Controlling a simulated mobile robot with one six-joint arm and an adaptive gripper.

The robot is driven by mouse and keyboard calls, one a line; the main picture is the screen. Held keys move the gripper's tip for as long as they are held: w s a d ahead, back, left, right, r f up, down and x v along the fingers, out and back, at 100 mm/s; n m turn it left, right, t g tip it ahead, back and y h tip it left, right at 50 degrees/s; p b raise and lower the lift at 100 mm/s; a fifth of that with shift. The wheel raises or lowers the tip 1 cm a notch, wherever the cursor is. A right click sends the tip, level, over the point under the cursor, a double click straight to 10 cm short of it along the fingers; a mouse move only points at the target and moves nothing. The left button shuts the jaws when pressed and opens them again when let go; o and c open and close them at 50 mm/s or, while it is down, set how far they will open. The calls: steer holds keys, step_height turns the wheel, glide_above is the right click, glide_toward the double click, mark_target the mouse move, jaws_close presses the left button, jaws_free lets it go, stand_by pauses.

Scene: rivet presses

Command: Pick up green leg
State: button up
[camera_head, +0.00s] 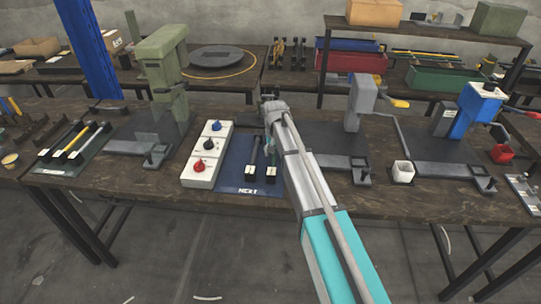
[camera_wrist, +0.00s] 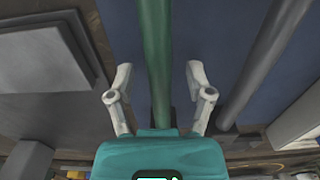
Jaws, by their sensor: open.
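The green leg (camera_wrist: 156,40) runs lengthwise up the middle of the wrist view, over a blue surface. My gripper (camera_wrist: 159,75) is open, with one finger on each side of the leg and a visible gap on both sides. Whether the fingertips are level with the leg or above it I cannot tell. A dark grey leg (camera_wrist: 262,65) lies to the right, outside the fingers. In the head view, my arm reaches over the blue NEXT mat (camera_head: 236,184), and I cannot clearly make out the green leg there. Dark legs (camera_head: 253,158) show on the mat.
A white button box (camera_head: 207,155) with blue, black and red knobs stands left of the mat. A green press (camera_head: 163,65) stands beyond it to the left.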

jaws_close()
stand_by(0.3)
steer(key=shift+r, duration=0.2)
step_height(320, 180, up, 3)
steer(key=p, duration=0.3)
steer(key=s+d+r+p, duration=0.5)
steer(key=s+r+p, duration=0.4)
steer(key=s, duration=0.4)
steer(key=shift+r+p, duration=0.35)
steer(key=shift+p, duration=0.15)
stand_by(0.3)
steer(key=shift+d, duration=0.1)
